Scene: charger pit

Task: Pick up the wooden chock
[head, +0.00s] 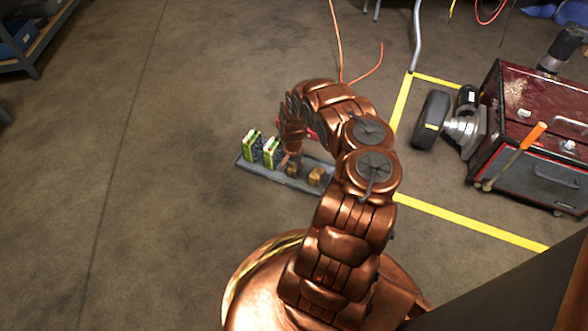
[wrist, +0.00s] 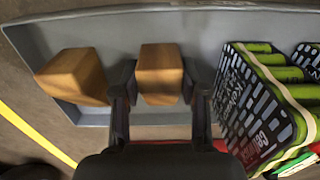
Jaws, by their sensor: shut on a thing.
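A wooden chock (wrist: 160,70) sits between the two fingers of my gripper (wrist: 160,88), which is shut on its sides. In the head view this chock (head: 293,170) shows small under my gripper (head: 291,156), at the grey tray (head: 262,173). I cannot tell whether it touches the tray floor. A second wooden chock (wrist: 74,76) lies in the tray to the left of my gripper in the wrist view, apart from the fingers. It also shows in the head view (head: 316,176). The tray fills much of the wrist view (wrist: 230,22).
Green-and-black battery packs (wrist: 262,105) stand in the tray close to my right finger; they also show in the head view (head: 271,152). A red tool chest (head: 535,125) and a black wheel (head: 431,121) stand at the right.

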